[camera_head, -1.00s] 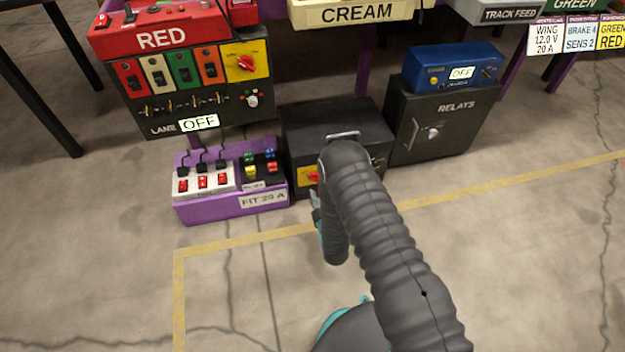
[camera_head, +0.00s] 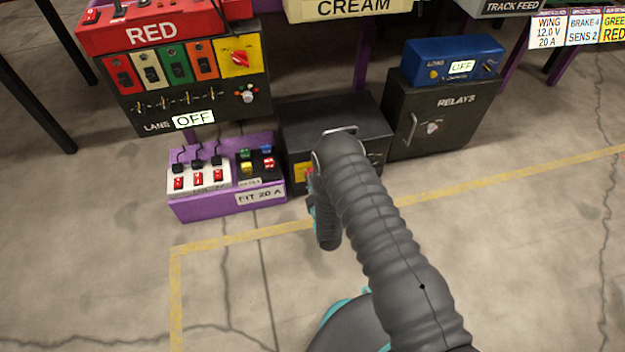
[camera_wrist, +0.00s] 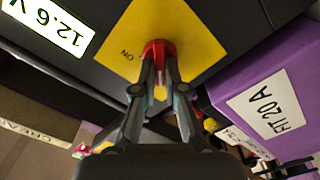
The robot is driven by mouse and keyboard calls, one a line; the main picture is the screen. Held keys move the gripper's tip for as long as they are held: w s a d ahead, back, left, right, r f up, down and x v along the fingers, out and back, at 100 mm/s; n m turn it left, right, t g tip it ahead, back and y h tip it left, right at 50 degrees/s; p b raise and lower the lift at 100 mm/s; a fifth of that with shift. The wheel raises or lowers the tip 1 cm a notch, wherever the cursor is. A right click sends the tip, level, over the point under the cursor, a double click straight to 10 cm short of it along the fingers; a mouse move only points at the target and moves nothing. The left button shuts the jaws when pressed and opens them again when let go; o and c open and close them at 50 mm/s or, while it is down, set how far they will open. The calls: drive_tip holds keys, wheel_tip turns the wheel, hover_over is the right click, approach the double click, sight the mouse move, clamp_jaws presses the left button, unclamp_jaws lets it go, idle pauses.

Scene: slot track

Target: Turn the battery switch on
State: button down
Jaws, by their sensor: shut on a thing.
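The battery switch is a red knob (camera_wrist: 158,47) on a yellow plate (camera_wrist: 186,24) on the front of a low black box (camera_head: 345,115). "ON" is printed on the plate beside the knob; the wrist view shows it upside down. My gripper (camera_wrist: 160,72) is shut on the red knob, one finger on each side. The fingers cover part of the knob, and its exact angle is hard to read. In the head view my arm hides most of the plate and the gripper. A display reading "12.6 V" (camera_wrist: 52,22) is on the same box front.
A purple unit marked "FIT 20 A" (camera_head: 262,193) stands close left of the box, with several small switches. A black cabinet marked "RELAYS" (camera_head: 455,125) stands to the right, with a blue unit (camera_head: 440,64) on top. The floor in front is open.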

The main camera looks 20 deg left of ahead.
drive_tip(key=shift+f+m, duration=0.1)
drive_tip(key=shift+m, duration=0.2)
drive_tip(key=m+b, duration=0.2)
drive_tip(key=m, duration=0.3)
drive_tip(key=m+b, duration=0.3)
drive_tip(key=m, duration=0.3)
drive_tip(key=d+m+b, duration=0.1)
drive_tip(key=m+b, duration=0.1)
drive_tip(key=m, duration=0.4)
drive_tip(key=shift+w+b, duration=0.15)
drive_tip(key=shift+b, duration=0.15)
drive_tip(key=shift+f+m, duration=0.1)
drive_tip(key=shift+m, duration=0.2)
drive_tip(key=c, duration=1.2)
unclamp_jaws()
drive_tip(key=shift+a, duration=0.1)
drive_tip(key=shift+c, duration=0.2)
